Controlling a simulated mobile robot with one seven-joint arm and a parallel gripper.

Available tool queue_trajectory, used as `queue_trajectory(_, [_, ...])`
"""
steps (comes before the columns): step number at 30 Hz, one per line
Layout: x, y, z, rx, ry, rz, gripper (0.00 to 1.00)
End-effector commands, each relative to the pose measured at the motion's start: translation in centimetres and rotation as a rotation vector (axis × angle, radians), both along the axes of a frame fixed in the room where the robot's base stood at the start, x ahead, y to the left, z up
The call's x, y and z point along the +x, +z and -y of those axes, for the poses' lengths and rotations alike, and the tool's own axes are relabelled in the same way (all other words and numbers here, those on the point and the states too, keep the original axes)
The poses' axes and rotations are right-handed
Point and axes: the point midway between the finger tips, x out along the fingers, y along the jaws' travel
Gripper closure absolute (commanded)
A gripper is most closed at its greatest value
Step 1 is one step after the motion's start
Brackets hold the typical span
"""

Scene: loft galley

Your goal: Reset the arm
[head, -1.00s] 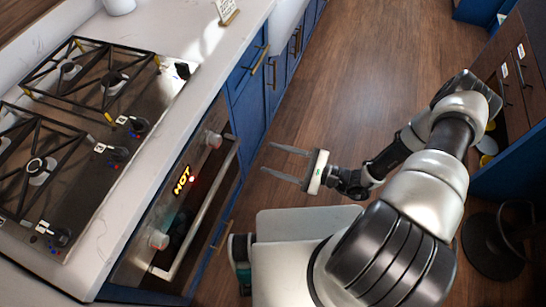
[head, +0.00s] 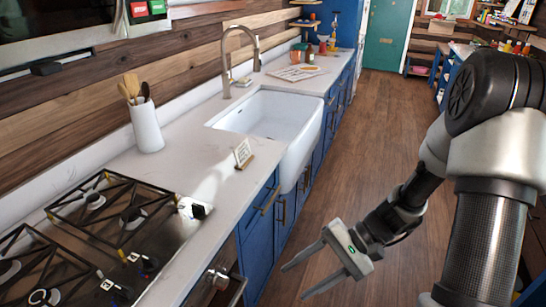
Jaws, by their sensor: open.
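My gripper (head: 304,270) is at the lower middle of the head view, on the end of my arm, which comes in from the right. Its two long fingers are apart and point left, toward the blue cabinet fronts. Nothing is between them. It hangs over the wooden floor, apart from the cabinets and the counter.
The stove (head: 133,236) and oven handle (head: 237,290) are at lower left. A white sink (head: 262,113), utensil holder (head: 146,127) and small sign (head: 243,154) are on the counter (head: 190,150). The wooden floor (head: 385,120) is clear toward a teal door (head: 388,36).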

Motion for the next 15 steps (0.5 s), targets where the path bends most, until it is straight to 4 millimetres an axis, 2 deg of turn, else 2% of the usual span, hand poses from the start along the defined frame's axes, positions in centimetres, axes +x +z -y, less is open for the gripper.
queue_trajectory(1, [-0.3, 2.6, 0.3, -0.073, 0.050, 0.050, 0.50])
queue_trajectory(9, [-2.5, 12.2, 2.6, -0.427, 0.225, 0.298, 0.50])
queue_trajectory(15, [-4.3, 19.3, 4.3, -0.665, 0.283, 0.527, 0.50])
